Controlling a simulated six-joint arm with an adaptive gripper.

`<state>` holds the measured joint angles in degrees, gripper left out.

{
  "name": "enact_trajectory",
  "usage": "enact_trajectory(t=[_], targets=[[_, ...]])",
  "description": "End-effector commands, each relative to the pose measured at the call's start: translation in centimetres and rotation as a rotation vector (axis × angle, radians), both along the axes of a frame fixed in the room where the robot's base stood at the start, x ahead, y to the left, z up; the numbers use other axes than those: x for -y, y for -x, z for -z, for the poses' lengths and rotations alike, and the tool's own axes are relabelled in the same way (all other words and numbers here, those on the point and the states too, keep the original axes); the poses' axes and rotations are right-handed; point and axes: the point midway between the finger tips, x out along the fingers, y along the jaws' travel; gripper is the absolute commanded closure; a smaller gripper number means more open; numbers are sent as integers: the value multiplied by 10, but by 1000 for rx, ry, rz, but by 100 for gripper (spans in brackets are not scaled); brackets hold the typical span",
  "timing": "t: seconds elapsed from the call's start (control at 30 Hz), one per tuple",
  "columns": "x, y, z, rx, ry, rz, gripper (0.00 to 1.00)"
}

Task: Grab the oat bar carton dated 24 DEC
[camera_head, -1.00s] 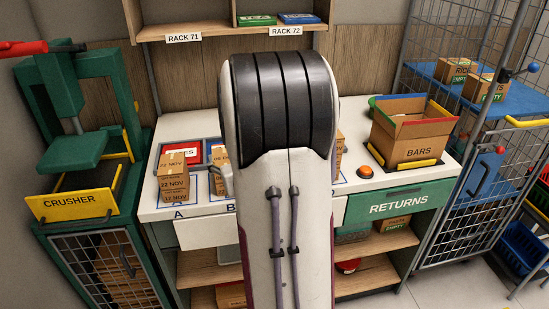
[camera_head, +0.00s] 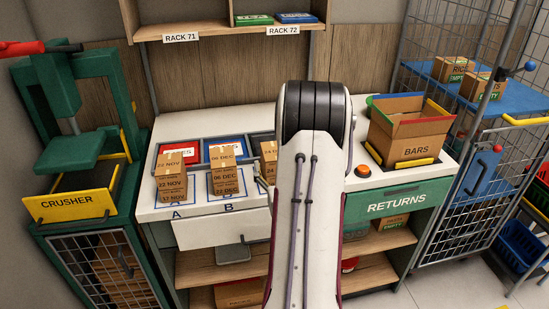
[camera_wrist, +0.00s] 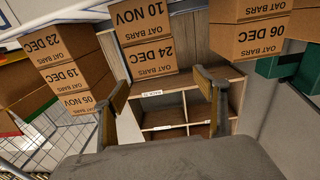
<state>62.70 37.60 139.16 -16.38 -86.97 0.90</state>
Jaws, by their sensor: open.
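The oat bar carton dated 24 DEC (camera_wrist: 150,62) shows in the wrist view, where the lettering is upside down. My gripper (camera_wrist: 165,92) is open and empty. Its two fingers stand apart below the stack in the wrist picture, and I see no contact.
In the wrist view, stacks with 05 NOV on top (camera_wrist: 82,103) and 06 DEC on top (camera_wrist: 250,38) flank the middle one. In the head view, more stacks stand at A (camera_head: 170,180) and B (camera_head: 224,175). A BARS box (camera_head: 410,135) stands right.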

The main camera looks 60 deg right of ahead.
Motion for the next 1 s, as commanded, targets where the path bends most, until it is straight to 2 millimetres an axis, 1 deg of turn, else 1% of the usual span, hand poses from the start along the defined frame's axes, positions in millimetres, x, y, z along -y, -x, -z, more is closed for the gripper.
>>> enact_trajectory(t=[0.33, 0.73, 1.0], targets=[[1, -1, 0, -1, -1, -1, 28], [18, -16, 1, -1, -1, 0, 28], [19, -18, 1, 0, -1, 0, 28]])
